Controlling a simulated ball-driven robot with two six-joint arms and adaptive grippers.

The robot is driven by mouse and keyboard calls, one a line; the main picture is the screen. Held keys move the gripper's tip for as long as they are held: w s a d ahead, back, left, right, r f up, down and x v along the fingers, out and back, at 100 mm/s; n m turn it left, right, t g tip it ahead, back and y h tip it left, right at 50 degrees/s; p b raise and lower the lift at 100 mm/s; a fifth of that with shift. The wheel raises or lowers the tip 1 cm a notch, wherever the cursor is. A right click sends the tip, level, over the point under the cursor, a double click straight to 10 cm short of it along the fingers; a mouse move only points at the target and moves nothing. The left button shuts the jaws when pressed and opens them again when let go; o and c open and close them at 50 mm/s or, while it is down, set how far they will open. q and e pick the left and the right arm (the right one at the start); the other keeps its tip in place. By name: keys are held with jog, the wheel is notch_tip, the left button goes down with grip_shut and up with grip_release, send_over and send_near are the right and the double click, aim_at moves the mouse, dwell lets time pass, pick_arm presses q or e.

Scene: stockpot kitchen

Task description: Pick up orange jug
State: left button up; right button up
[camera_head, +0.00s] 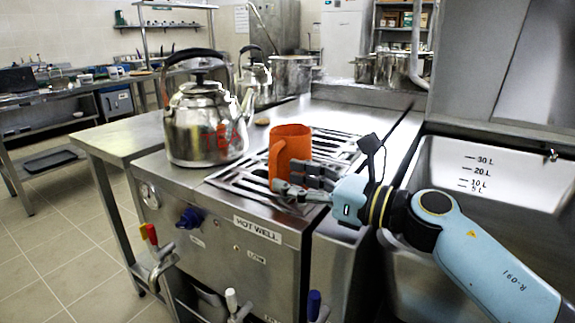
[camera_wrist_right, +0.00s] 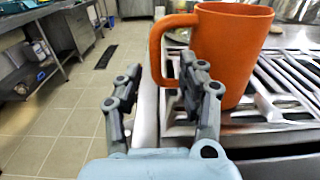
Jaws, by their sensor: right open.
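The orange jug (camera_head: 291,147) stands upright on the slatted metal grate of the steel counter. In the right wrist view the orange jug (camera_wrist_right: 232,50) fills the upper right, with its handle to the left. My right gripper (camera_head: 290,178) is open at the near side of the jug. In the wrist view my right gripper (camera_wrist_right: 160,72) has the handle between its two fingers in the picture. One finger overlaps the jug's body. I cannot tell whether the fingers touch the jug or how deep the handle sits. My left gripper does not show.
A large shiny kettle (camera_head: 206,125) stands left of the jug, with another kettle (camera_head: 256,78) behind. The slatted grate (camera_head: 232,180) lies under the jug. A deep steel sink (camera_head: 480,175) with litre marks is at the right. Valve handles stick out below the counter front.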

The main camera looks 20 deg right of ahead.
aim_at(272, 173)
jog(key=x, duration=0.4)
jog(key=shift+a+r, duration=0.15)
jog(key=shift+a, duration=0.2)
jog(key=shift+c, duration=1.6)
jog(key=c, duration=0.5)
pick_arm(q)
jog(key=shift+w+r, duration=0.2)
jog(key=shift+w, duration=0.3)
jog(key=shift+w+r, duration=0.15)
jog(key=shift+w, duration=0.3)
pick_arm(e)
grip_shut()
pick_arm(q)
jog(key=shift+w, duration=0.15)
